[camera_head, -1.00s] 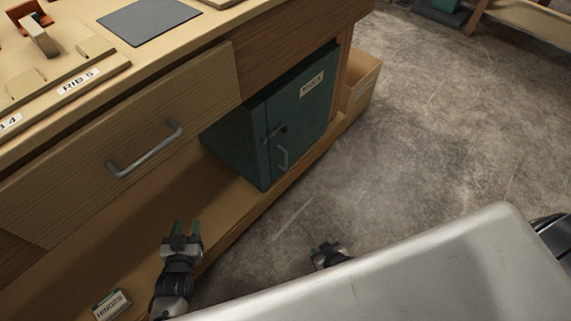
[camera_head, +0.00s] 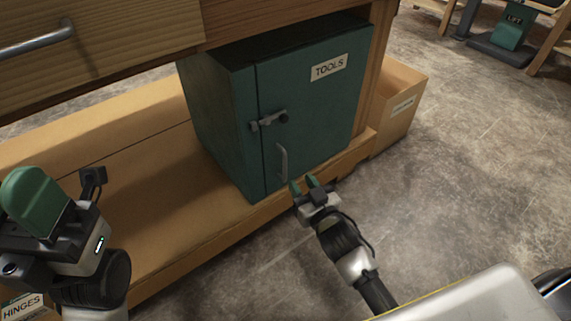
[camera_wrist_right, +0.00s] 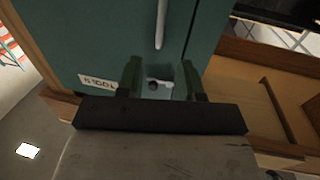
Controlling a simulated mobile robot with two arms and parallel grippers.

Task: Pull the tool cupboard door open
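The tool cupboard (camera_head: 215,125) is a dark green box under the bench. Its door (camera_head: 320,115) looks shut and carries a TOOLS label, a metal latch (camera_head: 268,121) and a vertical bar handle (camera_head: 282,161). My right gripper (camera_head: 304,184) is open in front of the door's lower part, just below and right of the handle. In the right wrist view its two green fingers (camera_wrist_right: 160,78) stand apart, with the latch (camera_wrist_right: 155,86) seen between them and the handle (camera_wrist_right: 161,25) above. Nothing is held. My left gripper (camera_head: 40,200) is at the far left; its finger gap is hidden.
The cupboard stands on a low wooden shelf (camera_head: 150,220). A drawer (camera_head: 110,50) with a bar handle is above left. A cardboard-coloured box (camera_head: 400,115) stands right of the cupboard. A HINGES box (camera_head: 22,307) is at lower left.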

